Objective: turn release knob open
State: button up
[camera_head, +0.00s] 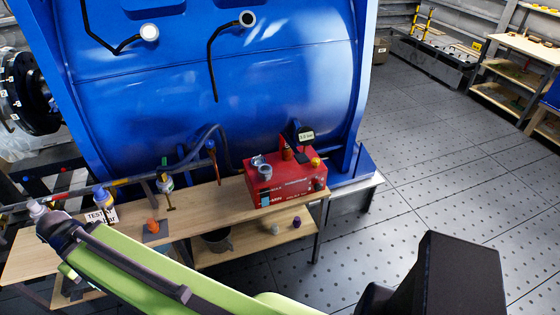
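A red box unit (285,185) stands on the wooden bench with a small gauge display (307,136) above it. It carries a yellow knob (316,162) on top, a dark knob (319,184) at the right of its front, and a grey round fitting (262,170) on top left. I cannot tell which is the release knob, nor its turn position. My green arm reaches from the bottom to the left. Its end, my gripper (40,211), is at the far left near the bench, well apart from the red unit. Its fingers are too small to read.
A large blue cylinder (220,90) stands behind the wooden bench (210,195). On the bench are an orange knob-like piece (152,226) on a dark plate and a "TEST" sign (101,216). Hoses hang behind the bench. The tiled floor (430,170) at right is clear.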

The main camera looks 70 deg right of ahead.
aim_at(315, 161)
jog(key=u, duration=0.4)
jog(key=k, duration=0.55)
jog(key=z, duration=2.55)
